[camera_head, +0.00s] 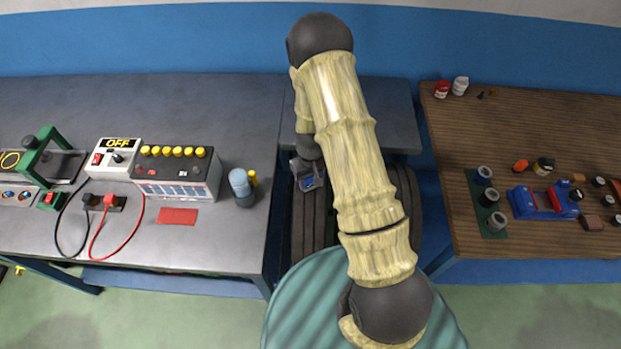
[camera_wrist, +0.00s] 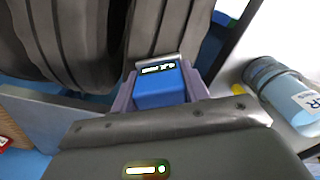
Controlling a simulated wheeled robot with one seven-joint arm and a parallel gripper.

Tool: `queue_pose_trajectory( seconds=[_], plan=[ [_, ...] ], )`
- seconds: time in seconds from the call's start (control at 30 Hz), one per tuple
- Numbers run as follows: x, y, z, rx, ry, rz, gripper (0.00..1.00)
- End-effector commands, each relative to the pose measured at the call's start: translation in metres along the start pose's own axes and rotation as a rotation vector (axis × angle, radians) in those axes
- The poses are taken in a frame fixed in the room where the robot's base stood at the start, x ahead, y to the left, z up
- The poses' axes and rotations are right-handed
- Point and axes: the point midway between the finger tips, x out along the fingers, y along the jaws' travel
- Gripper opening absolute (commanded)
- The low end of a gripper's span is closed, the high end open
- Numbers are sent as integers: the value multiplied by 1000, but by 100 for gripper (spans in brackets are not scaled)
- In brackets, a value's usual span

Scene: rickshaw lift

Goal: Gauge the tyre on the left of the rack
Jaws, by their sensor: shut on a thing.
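My gripper (camera_head: 307,176) is shut on a small blue gauge (camera_wrist: 160,88) with a lit display at its far end. The display's reading is too small to make out. In the head view the gripper points down over the upper part of the left tyre (camera_head: 312,222), which is dark and grooved. In the wrist view the tyre's tread (camera_wrist: 60,35) fills the top left, just beyond the gauge. I cannot tell whether the gauge touches the tread. Another dark tyre (camera_head: 407,200) stands to the right, partly hidden by my arm.
A grey bench (camera_head: 235,120) on the left carries a battery (camera_head: 177,172), a charger marked OFF (camera_head: 114,157) and a blue bottle (camera_head: 241,187) near its edge. A wooden bench (camera_head: 460,140) on the right holds a blue vise (camera_head: 543,203) and small parts. The tyres stand between the benches.

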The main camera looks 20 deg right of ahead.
Motion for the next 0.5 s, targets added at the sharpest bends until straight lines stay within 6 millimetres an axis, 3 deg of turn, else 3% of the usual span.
queue_pose_trajectory(
  seconds=[0.5],
  plan=[
    [5,0,0,0,0,0,27]
  ],
)
